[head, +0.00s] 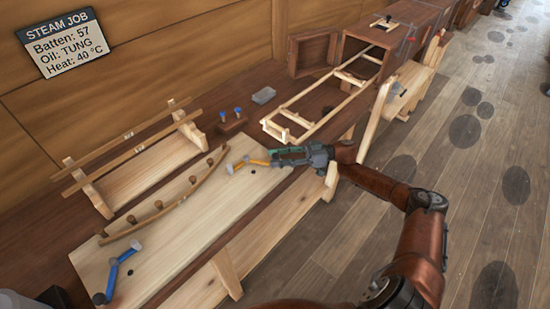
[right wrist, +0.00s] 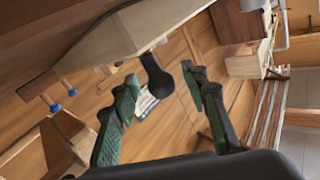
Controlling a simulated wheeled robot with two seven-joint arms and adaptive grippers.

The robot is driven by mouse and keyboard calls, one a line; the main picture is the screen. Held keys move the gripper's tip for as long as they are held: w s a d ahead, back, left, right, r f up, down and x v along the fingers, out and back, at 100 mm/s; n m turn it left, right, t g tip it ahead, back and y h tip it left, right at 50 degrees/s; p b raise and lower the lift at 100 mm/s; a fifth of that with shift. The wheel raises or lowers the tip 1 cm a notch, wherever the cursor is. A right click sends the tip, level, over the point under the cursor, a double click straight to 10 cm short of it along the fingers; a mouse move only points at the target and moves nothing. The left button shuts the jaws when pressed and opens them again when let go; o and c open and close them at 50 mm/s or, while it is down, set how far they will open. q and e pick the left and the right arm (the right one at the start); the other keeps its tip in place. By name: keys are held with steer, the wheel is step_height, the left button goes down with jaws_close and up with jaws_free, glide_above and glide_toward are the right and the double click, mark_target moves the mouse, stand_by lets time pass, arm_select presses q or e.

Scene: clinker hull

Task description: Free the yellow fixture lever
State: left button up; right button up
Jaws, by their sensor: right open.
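The yellow lever (head: 259,162) is at the right end of the pale fixture board (head: 185,228), with a grey end piece against the curved batten (head: 190,190). My right gripper (head: 275,156) is at the lever's outer end and hides part of it. In the right wrist view, the green fingers of my right gripper (right wrist: 160,82) are open, with a dark rounded knob (right wrist: 156,76) between them. I cannot tell whether they touch it. A blue lever (head: 121,266) sits at the board's left end. My left gripper is not in view.
A wooden rack with two straight strips (head: 135,150) stands behind the board. A small block with blue-topped pegs (head: 232,122) and a grey box (head: 264,95) are near the wall. A pale ladder-like frame (head: 320,105) leads to a wooden box. Floor at right is open.

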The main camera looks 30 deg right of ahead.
steer(key=v, duration=1.1)
steer(key=shift+d, duration=0.2)
steer(key=shift+s, duration=0.1)
steer(key=shift+c, duration=0.2)
